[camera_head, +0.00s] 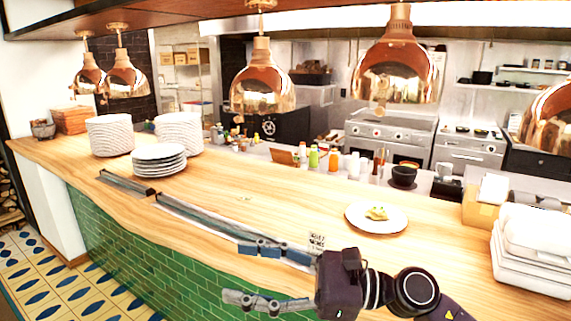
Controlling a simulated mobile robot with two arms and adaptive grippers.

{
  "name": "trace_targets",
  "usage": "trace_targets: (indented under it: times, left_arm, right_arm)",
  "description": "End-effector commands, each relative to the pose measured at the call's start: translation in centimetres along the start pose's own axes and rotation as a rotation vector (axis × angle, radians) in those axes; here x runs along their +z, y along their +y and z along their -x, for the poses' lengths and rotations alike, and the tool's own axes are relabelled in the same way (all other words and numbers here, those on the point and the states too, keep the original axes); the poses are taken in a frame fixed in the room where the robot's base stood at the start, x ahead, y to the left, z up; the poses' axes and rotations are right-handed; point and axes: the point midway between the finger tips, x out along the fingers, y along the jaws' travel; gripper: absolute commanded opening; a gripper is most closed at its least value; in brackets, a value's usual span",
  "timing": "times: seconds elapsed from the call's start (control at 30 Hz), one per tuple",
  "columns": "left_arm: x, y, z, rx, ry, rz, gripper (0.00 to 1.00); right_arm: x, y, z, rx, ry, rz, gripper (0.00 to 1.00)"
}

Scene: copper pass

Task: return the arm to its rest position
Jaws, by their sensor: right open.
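My right gripper (258,273) reaches in from the lower right, its dark wrist (345,283) in front of the counter's front edge. Its two fingers are spread wide apart and point left, with nothing between them. The upper finger shows against the wooden counter (270,205) and the lower one against the green tiled front (150,245). Whether the fingers touch the counter I cannot tell. My left gripper is not in view.
A stack of white dishes (530,250) stands at the right. Plate stacks (158,160) stand at the left. Copper lamps (262,85) hang above. The middle of the counter is mostly clear.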

Motion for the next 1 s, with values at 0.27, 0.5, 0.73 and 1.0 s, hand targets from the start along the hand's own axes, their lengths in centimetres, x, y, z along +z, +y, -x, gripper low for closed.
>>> trace_targets:
  times: [0.27,0.5,0.73,1.0]
  left_arm:
    - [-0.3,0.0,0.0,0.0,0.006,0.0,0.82]
    - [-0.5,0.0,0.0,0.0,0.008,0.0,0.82]
    - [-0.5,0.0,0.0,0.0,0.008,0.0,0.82]
    - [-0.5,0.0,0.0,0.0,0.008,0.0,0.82]
  right_arm:
    - [3.0,-6.4,4.3,-0.423,-0.496,-0.731,0.57]
    - [-4.8,-9.8,14.1,-0.81,-0.896,-1.387,0.57]
    - [-17.6,-4.5,23.5,-1.244,-1.271,-1.952,0.57]
    - [-28.2,10.2,29.8,1.531,1.4,2.009,0.57]
